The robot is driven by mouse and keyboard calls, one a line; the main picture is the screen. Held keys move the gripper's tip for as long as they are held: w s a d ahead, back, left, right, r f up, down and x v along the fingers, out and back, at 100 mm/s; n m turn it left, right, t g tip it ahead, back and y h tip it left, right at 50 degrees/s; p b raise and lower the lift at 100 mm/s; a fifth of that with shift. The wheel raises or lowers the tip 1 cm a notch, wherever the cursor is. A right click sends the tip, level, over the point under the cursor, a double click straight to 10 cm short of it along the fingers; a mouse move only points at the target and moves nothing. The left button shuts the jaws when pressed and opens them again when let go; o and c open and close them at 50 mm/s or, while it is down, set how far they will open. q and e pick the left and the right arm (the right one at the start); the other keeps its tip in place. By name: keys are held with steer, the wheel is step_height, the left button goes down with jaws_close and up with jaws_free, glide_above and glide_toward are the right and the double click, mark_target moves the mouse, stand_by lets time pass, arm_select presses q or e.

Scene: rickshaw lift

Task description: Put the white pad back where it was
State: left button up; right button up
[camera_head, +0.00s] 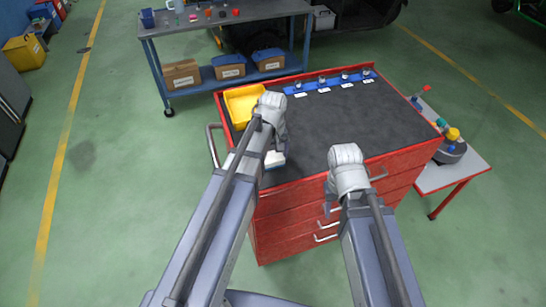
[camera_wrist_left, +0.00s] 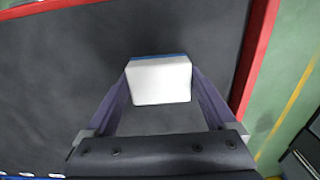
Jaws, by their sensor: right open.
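The white pad (camera_head: 274,160) is near the front left corner of the red cart's dark top. It also shows in the left wrist view (camera_wrist_left: 159,82), with a white face and a blue strip along its far edge. My left gripper (camera_head: 277,151) is shut on the pad, with one finger against each side. I cannot tell whether the pad touches the cart top. My right gripper (camera_head: 334,209) is open and empty in front of the cart's drawers, its fingers partly hidden by its own wrist.
A yellow tray (camera_head: 243,105) sits at the back left of the cart top (camera_head: 350,125). A blue rail (camera_head: 325,84) with several small parts and white labels lines the back. The middle of the top is clear. A side shelf (camera_head: 466,172) with round items stands at the right.

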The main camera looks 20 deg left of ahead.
mark_target(273, 156)
arm_select(q)
steer(key=shift+o, duration=0.3)
step_height(273, 156, up, 12)
steer(key=p, duration=1.3)
steer(key=s+d+m+y, duration=0.1)
steer(key=s+d+m, duration=0.9)
steer(key=s, duration=0.4)
steer(key=shift+s+d+r+m+b, duration=0.15)
steer(key=shift+d+r+m+b, duration=0.05)
steer(key=shift+d+m+b, duration=0.1)
step_height(273, 156, down, 6)
steer(key=b, duration=0.6)
